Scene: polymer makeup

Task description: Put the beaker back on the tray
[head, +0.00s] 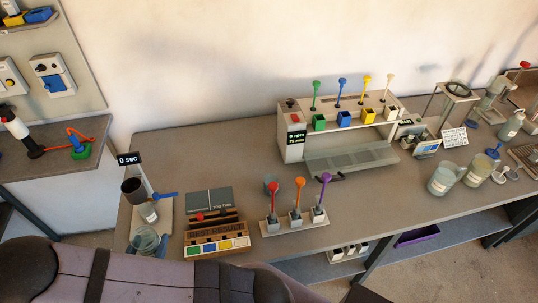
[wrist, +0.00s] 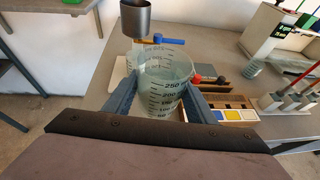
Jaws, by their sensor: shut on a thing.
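A clear beaker with volume marks (wrist: 165,85) stands upright between the two blue-grey fingers of my gripper (wrist: 158,97) in the wrist view. The fingers are shut on its sides. I cannot tell whether the beaker touches the table. A flat, glassy grey-green tray (head: 350,154) lies in front of the dispenser, to the right, with no beaker on it.
A dark cup (head: 133,188) with a blue-handled lever (head: 165,196) stands just behind the beaker, under a "0 sec" display (head: 129,159).

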